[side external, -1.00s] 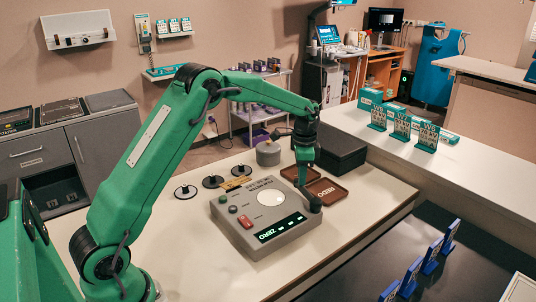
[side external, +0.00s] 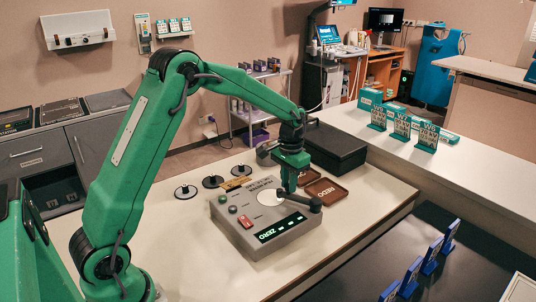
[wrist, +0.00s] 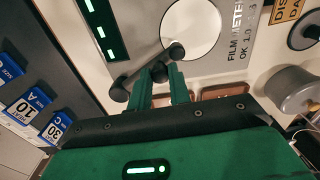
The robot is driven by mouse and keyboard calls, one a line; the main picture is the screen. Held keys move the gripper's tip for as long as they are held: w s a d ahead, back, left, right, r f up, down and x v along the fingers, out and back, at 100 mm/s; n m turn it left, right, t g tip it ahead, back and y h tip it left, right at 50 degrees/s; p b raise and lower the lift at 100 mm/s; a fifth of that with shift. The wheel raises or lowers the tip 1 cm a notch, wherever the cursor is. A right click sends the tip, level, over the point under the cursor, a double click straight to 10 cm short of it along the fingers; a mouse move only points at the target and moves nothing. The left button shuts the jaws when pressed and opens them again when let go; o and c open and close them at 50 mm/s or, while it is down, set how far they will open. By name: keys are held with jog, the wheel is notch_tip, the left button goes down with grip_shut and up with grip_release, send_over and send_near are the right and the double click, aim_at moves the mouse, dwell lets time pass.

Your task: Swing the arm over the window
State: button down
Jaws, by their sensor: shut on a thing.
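The grey film meter (side external: 240,225) lies on the pale table, with a round white window (side external: 268,198) on top; the window also shows in the wrist view (wrist: 190,25). A short black swing arm (side external: 314,204) is pivoted at the meter's right corner. In the wrist view the swing arm (wrist: 138,82) runs from its round pivot up to a rounded end at the window's lower edge, with a knob between my fingertips. My gripper (side external: 289,189) is shut on the swing arm and points down beside the window. The fingers partly hide the knob.
Brown trays (side external: 326,191) and a black box (side external: 335,145) stand just behind and right of the meter. A grey cylinder (wrist: 295,92) stands near its far side. Black discs on stands (side external: 185,192) lie to the left. Blue cards (side external: 430,254) stand front right.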

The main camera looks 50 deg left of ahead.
jog(key=shift+s+r, duration=0.1)
dwell(0.3)
jog(key=c, duration=1.3)
grip_release()
jog(key=shift+r, duration=3.9)
